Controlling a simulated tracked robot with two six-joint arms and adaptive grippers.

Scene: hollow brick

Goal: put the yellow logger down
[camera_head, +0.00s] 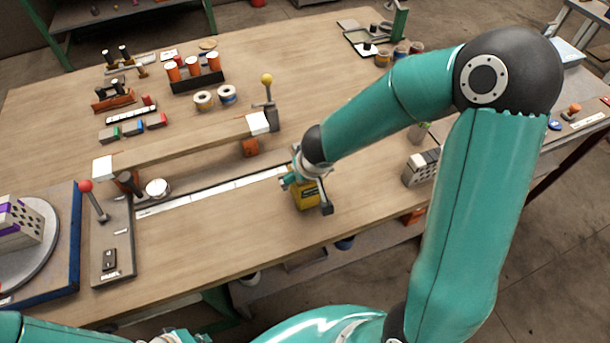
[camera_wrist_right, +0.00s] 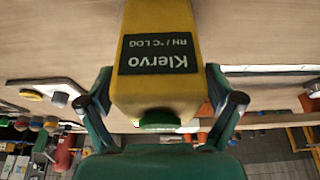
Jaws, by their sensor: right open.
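The yellow logger (camera_head: 305,196) stands on the wooden table, right of the long white-marked strip. In the right wrist view the logger (camera_wrist_right: 158,95) fills the middle, with a dark "Klervo RH / °C LOG" label and a green part at its near end. My right gripper (camera_head: 308,184) is at the logger, its fingers partly hidden by the wrist in the head view. In the wrist view my right gripper (camera_wrist_right: 158,73) is open, one finger on each side of the logger. I cannot tell whether the fingertips touch it. My left gripper is out of view.
A long wooden bar (camera_head: 185,146) with white ends lies left of the logger. A lever panel (camera_head: 110,240) and a blue-edged turntable are at the left. Bare tabletop (camera_head: 220,235) lies left of the logger.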

